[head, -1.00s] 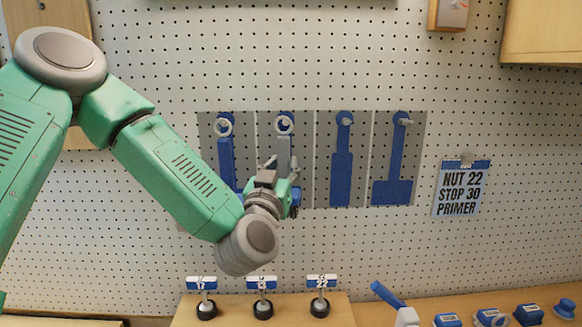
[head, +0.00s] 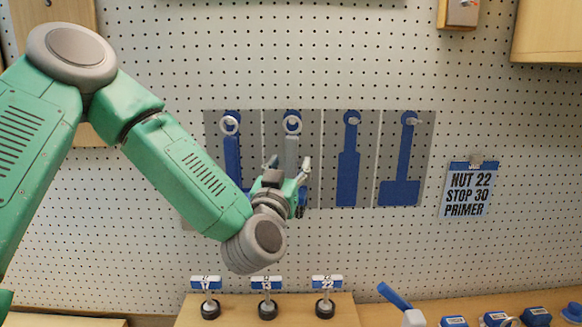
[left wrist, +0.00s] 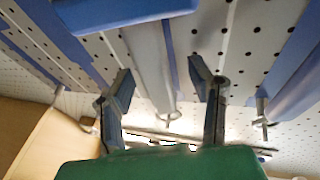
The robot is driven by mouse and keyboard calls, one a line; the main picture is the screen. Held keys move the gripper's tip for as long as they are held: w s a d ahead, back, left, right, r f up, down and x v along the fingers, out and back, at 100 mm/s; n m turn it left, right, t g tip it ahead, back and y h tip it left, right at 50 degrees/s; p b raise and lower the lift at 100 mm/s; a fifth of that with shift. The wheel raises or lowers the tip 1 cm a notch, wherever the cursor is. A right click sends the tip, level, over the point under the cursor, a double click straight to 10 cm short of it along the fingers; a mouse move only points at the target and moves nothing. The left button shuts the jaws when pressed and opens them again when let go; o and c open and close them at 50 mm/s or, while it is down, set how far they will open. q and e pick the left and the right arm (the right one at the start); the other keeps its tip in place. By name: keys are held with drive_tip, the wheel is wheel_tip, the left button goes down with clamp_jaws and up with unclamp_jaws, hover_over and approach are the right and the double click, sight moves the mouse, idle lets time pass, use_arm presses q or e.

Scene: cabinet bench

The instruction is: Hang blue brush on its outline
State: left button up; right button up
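The blue brush appears to be the tool with a grey handle (head: 291,148) on the second outline from the left. Its ring is at the peg there, and the handle lies over the blue outline. In the left wrist view its handle (left wrist: 150,60) runs up to a blue block (left wrist: 125,12). My left gripper (head: 288,164) is at the lower handle, fingers spread to either side. In the left wrist view the gripper (left wrist: 165,85) is open, with a gap between fingers and handle. In the head view the gripper hides the lower brush. My right gripper is out of view.
Outlines with pegs stand to the right, the third (head: 347,175) and the fourth (head: 402,165). A ring (head: 230,125) shows at the left outline's peg. Numbered posts (head: 266,300) and a blue-handled tool (head: 393,296) are on the bench below. A note (head: 467,190) hangs at right.

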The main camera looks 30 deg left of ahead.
use_arm(q)
drive_tip(key=shift+d, duration=0.4)
drive_tip(key=shift+s+d, duration=0.2)
drive_tip(key=shift+s, duration=0.1)
drive_tip(key=v, duration=0.6)
drive_tip(key=shift+s+a+f, duration=0.25)
drive_tip(key=shift+s+a, duration=0.1)
